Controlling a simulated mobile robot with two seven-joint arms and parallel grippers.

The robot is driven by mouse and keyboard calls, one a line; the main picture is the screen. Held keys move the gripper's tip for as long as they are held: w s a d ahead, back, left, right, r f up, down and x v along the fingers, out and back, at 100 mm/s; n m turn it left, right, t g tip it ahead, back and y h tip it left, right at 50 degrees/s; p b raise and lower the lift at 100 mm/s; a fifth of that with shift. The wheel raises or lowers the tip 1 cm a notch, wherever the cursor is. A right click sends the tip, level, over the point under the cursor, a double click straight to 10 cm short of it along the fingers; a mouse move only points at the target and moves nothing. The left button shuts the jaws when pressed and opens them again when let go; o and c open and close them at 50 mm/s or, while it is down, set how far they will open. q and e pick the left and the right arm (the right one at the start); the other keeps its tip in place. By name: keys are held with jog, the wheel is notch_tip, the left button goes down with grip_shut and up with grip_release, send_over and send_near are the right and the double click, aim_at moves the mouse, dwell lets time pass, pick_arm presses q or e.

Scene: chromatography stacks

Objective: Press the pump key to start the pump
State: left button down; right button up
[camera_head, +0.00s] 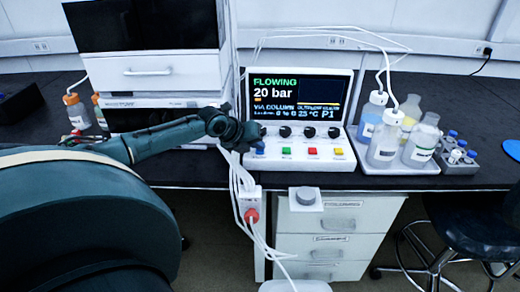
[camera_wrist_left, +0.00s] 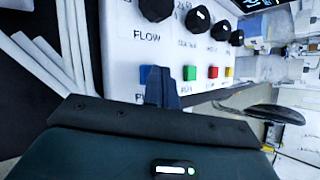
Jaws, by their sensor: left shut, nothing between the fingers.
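The white control unit (camera_head: 300,172) stands on the dark bench. Its screen (camera_head: 295,98) reads "FLOWING" and "20 bar". Below it is a row of black knobs, then a row of coloured keys. The blue key (camera_head: 259,148) is at the left end of that row; it also shows in the left wrist view (camera_wrist_left: 145,72). My left gripper (camera_head: 247,140) is shut and empty, with its fingertips (camera_wrist_left: 161,82) at the blue key. They cover part of the key and its label, and I cannot tell whether they touch it.
Green (camera_head: 286,150), red (camera_head: 312,152) and yellow (camera_head: 338,152) keys sit to the right. White tubes and cables hang left of the unit. Bottles (camera_head: 385,147) stand on a white tray at right. A dark stool (camera_head: 465,215) is in front of the bench.

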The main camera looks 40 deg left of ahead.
aim_at(257, 152)
dwell(0.3)
pick_arm(q)
jog(key=shift+r+p, duration=0.85)
jog(key=shift+r, duration=0.1)
jog(key=shift+r, duration=0.1)
notch_tip(257, 152, up, 5)
jog(key=p, duration=0.4)
jog(key=shift+d, duration=0.1)
dwell(0.4)
